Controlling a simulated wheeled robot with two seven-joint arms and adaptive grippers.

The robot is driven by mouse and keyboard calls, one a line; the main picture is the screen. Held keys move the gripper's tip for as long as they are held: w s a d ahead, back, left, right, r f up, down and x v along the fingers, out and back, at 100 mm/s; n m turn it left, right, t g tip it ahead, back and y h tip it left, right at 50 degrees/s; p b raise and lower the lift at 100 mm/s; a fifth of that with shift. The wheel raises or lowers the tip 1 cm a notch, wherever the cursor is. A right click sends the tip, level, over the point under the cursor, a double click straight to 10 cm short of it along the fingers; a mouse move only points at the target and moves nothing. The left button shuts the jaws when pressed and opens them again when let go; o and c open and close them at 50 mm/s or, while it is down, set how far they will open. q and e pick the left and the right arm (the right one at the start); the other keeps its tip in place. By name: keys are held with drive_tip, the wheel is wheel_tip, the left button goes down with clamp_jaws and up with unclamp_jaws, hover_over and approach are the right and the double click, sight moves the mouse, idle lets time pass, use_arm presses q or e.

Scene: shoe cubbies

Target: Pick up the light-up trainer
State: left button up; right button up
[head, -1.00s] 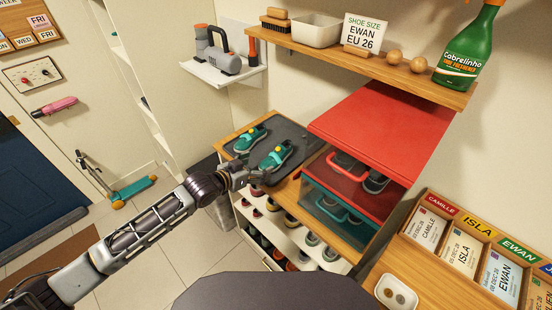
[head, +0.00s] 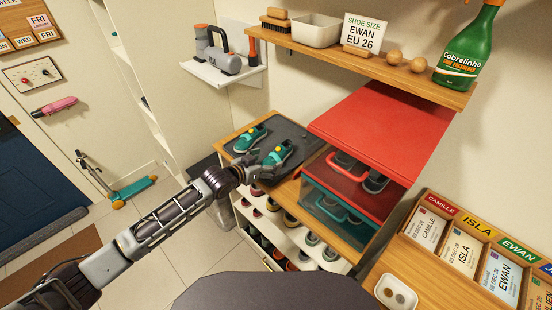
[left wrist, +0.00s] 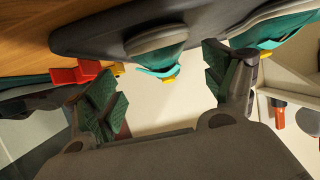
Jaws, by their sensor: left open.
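My left gripper (head: 262,165) is open at the near edge of the mat, close to the nearer trainer. In the left wrist view, one teal trainer (left wrist: 160,55) shows between the spread green finger pads, just beyond the tips, and the other trainer (left wrist: 275,30) shows at the upper right. My right gripper is not in view.
Right of the mat stand stacked shoe boxes under a red lid (head: 375,130). A wooden shelf (head: 375,67) with a green spray bottle (head: 470,45) hangs above. Shoes fill the cubbies (head: 290,235) below. A name-card rack (head: 480,250) stands at the lower right.

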sight(272, 158)
use_arm(q)
drive_tip(key=shift+x, duration=2.6)
drive_tip(key=shift+w+a, duration=0.1)
drive_tip(key=c, duration=1.3)
drive_tip(key=shift+r, duration=0.15)
drive_tip(key=shift+r, duration=4.9)
